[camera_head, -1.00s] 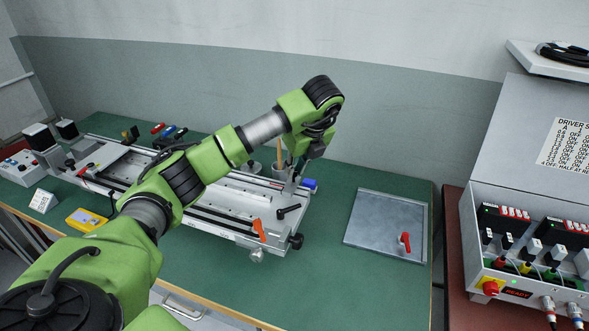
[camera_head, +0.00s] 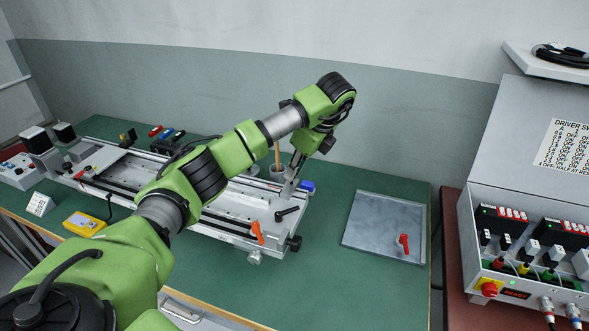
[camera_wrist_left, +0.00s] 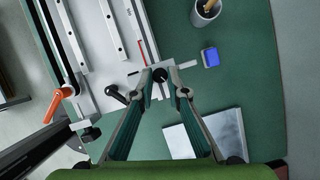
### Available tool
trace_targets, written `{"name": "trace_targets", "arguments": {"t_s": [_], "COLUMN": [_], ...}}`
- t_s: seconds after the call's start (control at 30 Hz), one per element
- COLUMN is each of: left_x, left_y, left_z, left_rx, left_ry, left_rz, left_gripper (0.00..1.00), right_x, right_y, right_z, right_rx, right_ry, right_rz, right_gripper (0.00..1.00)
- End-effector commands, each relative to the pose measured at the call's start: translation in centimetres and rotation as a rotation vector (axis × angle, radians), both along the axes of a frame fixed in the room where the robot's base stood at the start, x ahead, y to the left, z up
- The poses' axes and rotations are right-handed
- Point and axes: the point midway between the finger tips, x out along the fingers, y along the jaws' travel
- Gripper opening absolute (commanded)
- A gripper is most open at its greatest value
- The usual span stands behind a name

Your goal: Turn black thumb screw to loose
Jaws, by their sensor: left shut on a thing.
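The black thumb screw (camera_wrist_left: 160,74) is a small dark round knob at the right end of the grey gantry rail fixture (camera_head: 215,233). My left gripper (camera_wrist_left: 165,84) reaches down over it in the left wrist view, with its two fingers on either side and shut on it. In the head view my left gripper (camera_head: 291,180) points down at the fixture's back right end, and the screw itself is hidden there. My right gripper is not in view.
Close by are a blue block (camera_wrist_left: 210,57), a cup with a wooden handle (camera_wrist_left: 206,10), a black lever (camera_head: 288,211) and an orange lever (camera_head: 257,232). A metal plate with a red handle (camera_head: 370,220) lies to the right. Green table is clear in front.

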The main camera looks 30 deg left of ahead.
Motion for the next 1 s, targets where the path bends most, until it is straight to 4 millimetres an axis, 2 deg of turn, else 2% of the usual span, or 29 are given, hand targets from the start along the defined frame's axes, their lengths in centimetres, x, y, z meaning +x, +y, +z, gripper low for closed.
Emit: {"name": "trace_targets", "arguments": {"t_s": [0.23,0.27,0.3,0.77,1.0], "left_x": [0.11,0.11,0.1,-0.05,-0.35], "left_y": [0.01,0.01,0.02,0.07,0.14], "left_z": [0.15,0.15,0.14,-0.07,-0.15], "left_rx": [0.0,0.0,0.0,0.0,0.001], "left_ry": [-0.005,-0.005,-0.004,0.0,0.001], "left_rz": [0.0,0.0,0.0,-0.022,-0.225], "left_gripper": [0.0,0.22,0.32,0.32,0.32], "right_x": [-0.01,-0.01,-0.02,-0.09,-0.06], "right_y": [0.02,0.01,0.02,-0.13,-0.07], "right_z": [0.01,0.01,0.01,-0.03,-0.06], "right_rx": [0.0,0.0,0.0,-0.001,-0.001], "right_ry": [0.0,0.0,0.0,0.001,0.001], "right_rz": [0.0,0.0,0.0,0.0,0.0], "right_gripper": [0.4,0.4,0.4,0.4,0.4]}}
